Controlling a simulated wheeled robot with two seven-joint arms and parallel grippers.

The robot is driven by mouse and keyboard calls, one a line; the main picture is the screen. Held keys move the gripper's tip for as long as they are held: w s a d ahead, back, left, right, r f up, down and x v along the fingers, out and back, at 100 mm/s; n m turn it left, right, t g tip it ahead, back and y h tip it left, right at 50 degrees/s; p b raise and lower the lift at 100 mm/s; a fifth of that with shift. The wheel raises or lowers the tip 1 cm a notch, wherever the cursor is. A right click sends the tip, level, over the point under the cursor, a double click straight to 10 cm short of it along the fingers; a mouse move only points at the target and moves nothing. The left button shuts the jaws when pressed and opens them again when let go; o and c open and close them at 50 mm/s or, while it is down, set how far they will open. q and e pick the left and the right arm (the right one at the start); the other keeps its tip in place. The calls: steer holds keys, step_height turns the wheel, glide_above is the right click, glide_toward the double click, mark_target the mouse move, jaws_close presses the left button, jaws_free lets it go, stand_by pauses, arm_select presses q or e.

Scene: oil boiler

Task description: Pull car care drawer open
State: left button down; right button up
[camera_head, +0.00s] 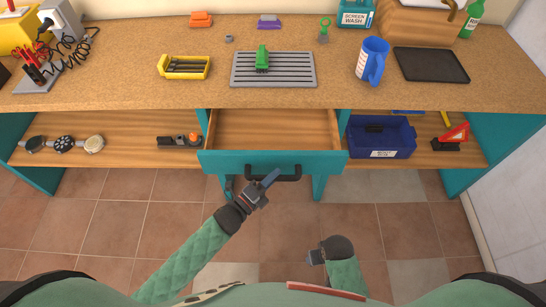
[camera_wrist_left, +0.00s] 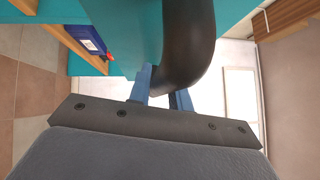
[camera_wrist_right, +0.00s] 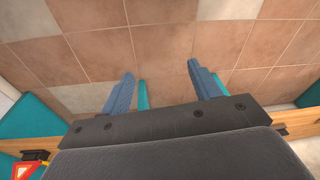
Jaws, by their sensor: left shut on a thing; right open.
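The drawer (camera_head: 276,160) has a teal front and a wooden inside, sits under the middle of the workbench and stands partly open. Its inside looks empty. A dark bar handle (camera_head: 288,178) is on its front; it fills the upper middle of the left wrist view (camera_wrist_left: 188,45). My left gripper (camera_head: 268,181) is shut on the handle, with its blue fingers around the bar in the left wrist view. My right gripper (camera_head: 314,257) hangs low over the floor, apart from the drawer. Its fingers are spread and empty in the right wrist view (camera_wrist_right: 165,90).
The bench top (camera_head: 130,85) holds a drip tray (camera_head: 273,82), a yellow holder (camera_head: 185,67) and a blue jug (camera_head: 372,62). A blue bin (camera_head: 381,140) and a red warning triangle (camera_head: 455,135) stand on the right shelf. The tiled floor (camera_head: 400,220) in front is clear.

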arm_select(q)
steer(key=s, duration=0.7)
steer(key=shift+s, duration=0.25)
arm_select(e)
steer(key=shift+r, duration=0.55)
steer(key=shift+s, duration=0.1)
arm_select(q)
steer(key=c, duration=1.3)
jaws_free()
arm_select(e)
steer(key=shift+f, duration=0.1)
